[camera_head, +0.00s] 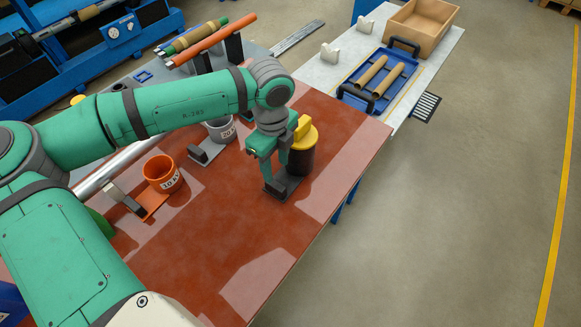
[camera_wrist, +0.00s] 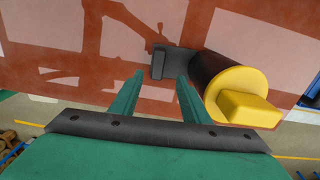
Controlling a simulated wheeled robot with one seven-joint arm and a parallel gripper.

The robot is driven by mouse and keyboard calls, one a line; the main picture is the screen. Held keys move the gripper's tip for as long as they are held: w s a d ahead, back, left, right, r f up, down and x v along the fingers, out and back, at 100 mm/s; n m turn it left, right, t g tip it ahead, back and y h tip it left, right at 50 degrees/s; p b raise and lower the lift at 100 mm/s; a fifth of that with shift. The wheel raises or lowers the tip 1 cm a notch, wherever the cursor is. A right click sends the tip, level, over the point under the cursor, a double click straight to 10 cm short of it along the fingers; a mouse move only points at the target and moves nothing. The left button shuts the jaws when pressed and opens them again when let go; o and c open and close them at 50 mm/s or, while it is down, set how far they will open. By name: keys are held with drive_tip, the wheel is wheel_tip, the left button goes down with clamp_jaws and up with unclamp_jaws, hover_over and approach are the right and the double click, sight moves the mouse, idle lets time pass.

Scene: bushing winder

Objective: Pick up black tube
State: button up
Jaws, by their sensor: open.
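The black tube (camera_head: 301,162) stands upright on the red-brown table, with a yellow cap (camera_head: 306,134) on top. The tube (camera_wrist: 206,68) and its yellow cap (camera_wrist: 242,92) also show in the wrist view, to the right of my fingers. A dark grey bracket (camera_head: 286,187) lies at the tube's foot; it also shows in the wrist view (camera_wrist: 171,62), beyond my fingertips. My gripper (camera_head: 268,176) is open and points down beside the tube, on its left. Its two green fingers (camera_wrist: 160,76) have nothing gripped between them. In the head view they partly cover the bracket.
An orange cup (camera_head: 162,174) and a grey cup (camera_head: 221,130) stand left on the table (camera_head: 240,225), with holders beside them. Beyond the table, a white surface holds a blue tray (camera_head: 352,97) with brown tubes and an open box (camera_head: 424,24). The table's front right is clear.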

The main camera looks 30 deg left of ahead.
hover_over(275, 184)
drive_tip(key=f, duration=0.4)
drive_tip(key=shift+w+d, duration=0.15)
drive_tip(key=shift+w, duration=0.15)
drive_tip(key=shift+s+f, duration=0.15)
drive_tip(key=shift+f, duration=1.2)
drive_tip(key=shift+s+f, duration=0.1)
drive_tip(key=shift+f, duration=1.25)
clamp_jaws()
